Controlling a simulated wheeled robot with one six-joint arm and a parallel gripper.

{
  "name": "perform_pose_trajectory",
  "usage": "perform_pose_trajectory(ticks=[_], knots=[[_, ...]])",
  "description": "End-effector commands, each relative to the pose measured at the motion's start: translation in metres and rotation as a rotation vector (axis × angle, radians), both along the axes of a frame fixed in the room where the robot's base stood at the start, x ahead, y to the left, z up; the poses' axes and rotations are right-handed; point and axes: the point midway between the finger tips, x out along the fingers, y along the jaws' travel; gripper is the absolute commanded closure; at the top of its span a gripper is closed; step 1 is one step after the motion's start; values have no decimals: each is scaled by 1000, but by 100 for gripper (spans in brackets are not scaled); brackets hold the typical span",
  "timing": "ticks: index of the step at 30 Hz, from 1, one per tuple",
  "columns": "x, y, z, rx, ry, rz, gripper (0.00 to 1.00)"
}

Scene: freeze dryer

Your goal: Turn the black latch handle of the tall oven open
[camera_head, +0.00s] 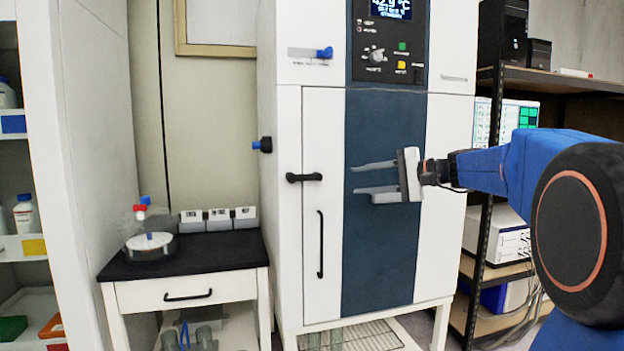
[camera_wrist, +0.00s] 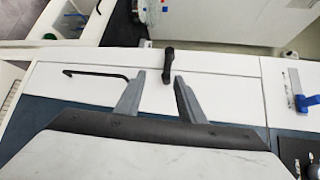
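The tall oven (camera_head: 322,120) is a white cabinet with a dark blue panel down its front. Its black latch handle (camera_head: 304,177) lies level near the left side of the door. In the wrist view the latch handle (camera_wrist: 169,65) shows just beyond the fingertips, nearer the right finger. My gripper (camera_head: 353,178) is open and empty, to the right of the latch handle at about its height, with fingers pointing left. The wrist view also shows the gripper (camera_wrist: 159,76) with its fingers spread. A gap shows between fingertips and handle.
A long black door handle (camera_head: 320,244) stands below the latch. A blue lever (camera_head: 324,53) and control panel (camera_head: 390,45) are above. A black-topped side table (camera_head: 190,262) with a glass vessel (camera_head: 151,246) stands left. A metal shelf rack (camera_head: 484,230) is at the right.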

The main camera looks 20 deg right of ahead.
Motion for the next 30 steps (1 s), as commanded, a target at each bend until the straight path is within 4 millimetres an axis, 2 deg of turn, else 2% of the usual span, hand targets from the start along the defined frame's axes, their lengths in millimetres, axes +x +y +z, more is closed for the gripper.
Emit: perform_pose_trajectory(ticks=[3,8,14,30], knots=[[9,-13,11,37,-22,-12,64],[16,-10,13,47,-27,-13,64],[33,9,9,46,-25,-10,64],[95,74,-4,45,-26,-9,64]])
